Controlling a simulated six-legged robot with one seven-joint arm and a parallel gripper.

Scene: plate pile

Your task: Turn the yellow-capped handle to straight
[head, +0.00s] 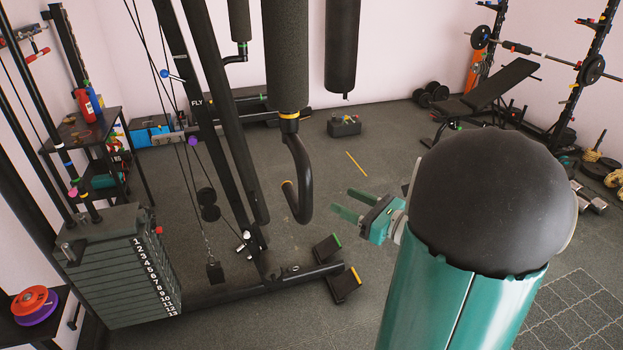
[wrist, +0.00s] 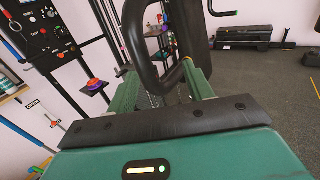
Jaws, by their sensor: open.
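The yellow-capped handle (head: 303,190) is a black curved bar hanging below a thick dark pad with a yellow band at its top. It bends into a hook, and its end with a yellowish rim turns up on the left. My gripper (head: 347,203) is open, to the right of the hook's lower bend, with its green fingers pointing left at it. A gap shows between them in the head view. In the wrist view a black bent bar (wrist: 137,48) appears ahead of my open fingers (wrist: 163,88); a yellow edge shows by the right finger. Contact cannot be told.
The weight stack (head: 118,265) and black machine frame (head: 215,120) stand left of the handle. Two foot pedals (head: 343,284) sit on the floor below. Open floor lies beyond my gripper.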

